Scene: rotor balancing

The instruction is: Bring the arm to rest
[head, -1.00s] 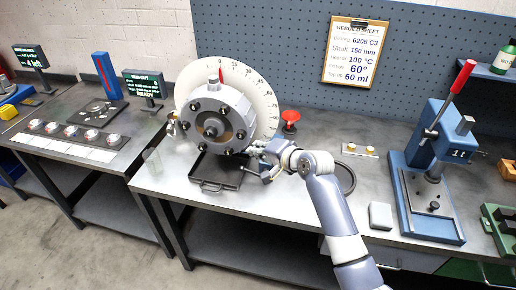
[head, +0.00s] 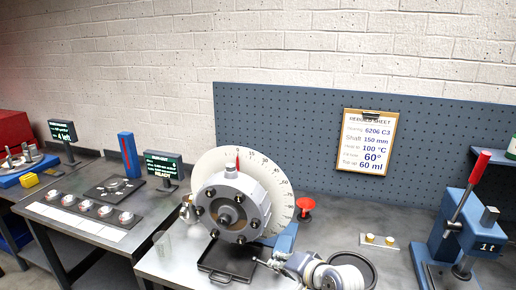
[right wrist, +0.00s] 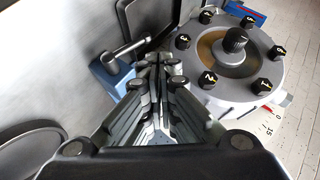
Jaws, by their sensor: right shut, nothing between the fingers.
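The right arm is mine; its gripper (head: 268,262) is low in the head view, just right of the black tray and below the rotor's right side. In the right wrist view the gripper's fingers (right wrist: 152,62) are together with nothing between them. The grey round rotor housing (head: 232,208) has dark bolts and a central shaft, with a white dial (head: 283,185) behind it. The housing also shows in the right wrist view (right wrist: 262,75), right of the fingers. My left gripper is not in view.
A black tray (head: 228,277) lies below the housing. A red knob (head: 306,204), a plate with two small brass parts (head: 380,241) and a blue press (head: 450,235) stand to the right. A rebuild sheet (head: 366,142) hangs on the pegboard.

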